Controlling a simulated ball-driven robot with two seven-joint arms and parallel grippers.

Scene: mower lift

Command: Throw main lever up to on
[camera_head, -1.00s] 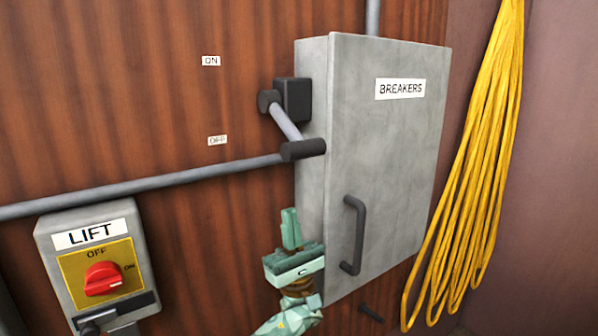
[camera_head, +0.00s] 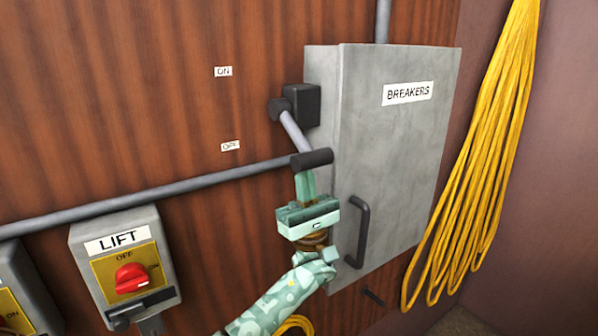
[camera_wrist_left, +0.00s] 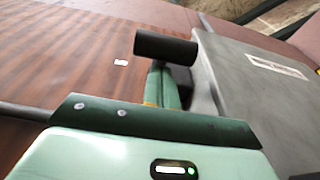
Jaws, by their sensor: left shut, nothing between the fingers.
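The main lever (camera_head: 294,132) is a grey rod on a dark pivot block at the left side of the grey breaker box (camera_head: 392,160). It slants down toward its dark cylindrical grip (camera_head: 311,159), which is nearer the OFF label (camera_head: 230,146) than the ON label (camera_head: 223,71). My left gripper (camera_head: 305,180) is pale green, shut and empty, with its fingertips right below the grip. In the left wrist view the grip (camera_wrist_left: 166,46) stands just beyond the fingers (camera_wrist_left: 162,88); I cannot tell whether they touch. My right gripper is not in view.
A LIFT switch box (camera_head: 125,265) with a red knob is at the lower left, with part of another box beside it. A conduit (camera_head: 150,186) crosses the wood wall. The breaker box has a door handle (camera_head: 358,232). Yellow cable (camera_head: 480,160) hangs at right.

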